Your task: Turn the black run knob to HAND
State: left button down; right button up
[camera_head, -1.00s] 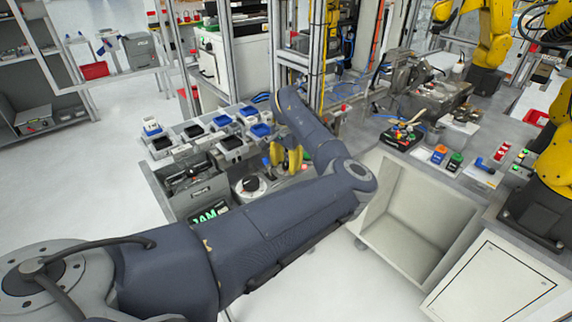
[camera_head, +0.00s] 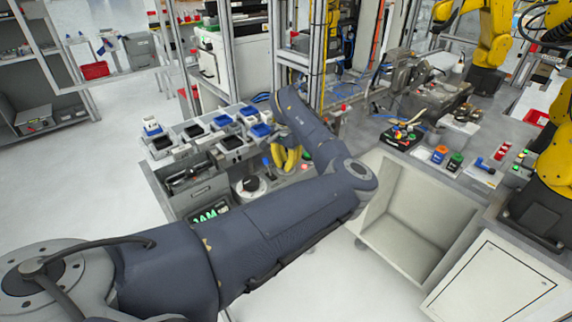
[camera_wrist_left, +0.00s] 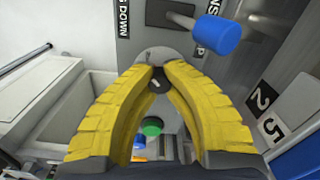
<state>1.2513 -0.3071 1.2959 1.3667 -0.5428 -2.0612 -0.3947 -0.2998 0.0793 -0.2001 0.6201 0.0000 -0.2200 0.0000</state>
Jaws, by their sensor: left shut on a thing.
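The black run knob (camera_wrist_left: 159,80) shows in the left wrist view between the fingertips, on a rounded grey plate (camera_wrist_left: 150,58). It has a small pale mark on its face. My left gripper (camera_wrist_left: 161,72) has yellow ribbed fingers that come together on the knob from both sides. In the head view my left gripper (camera_head: 287,158) hangs over the panel at the middle of the bench; the held knob is hidden there. No HAND lettering can be read. My right gripper is not in view.
A blue-handled lever (camera_wrist_left: 217,35) stands out close to the right finger. A green button (camera_wrist_left: 152,127) shows between the fingers. In the head view, a black knob on a white disc (camera_head: 250,185) lies left of the gripper, and several blue and black bins (camera_head: 228,127) stand behind it.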

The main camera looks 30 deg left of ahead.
aim_at(285, 163)
pick_arm(q)
jog(key=n, duration=0.3)
jog(key=shift+w+r+n, duration=0.15)
jog(key=shift+n, duration=0.25)
jog(key=n, duration=0.4)
jog(key=shift+n, duration=0.3)
jog(key=n, duration=0.3)
jog(key=shift+a+n, duration=0.1)
jog(key=shift+n, duration=2.1)
jog(key=c, duration=1.2)
grip_release()
notch_tip(285, 163, up, 12)
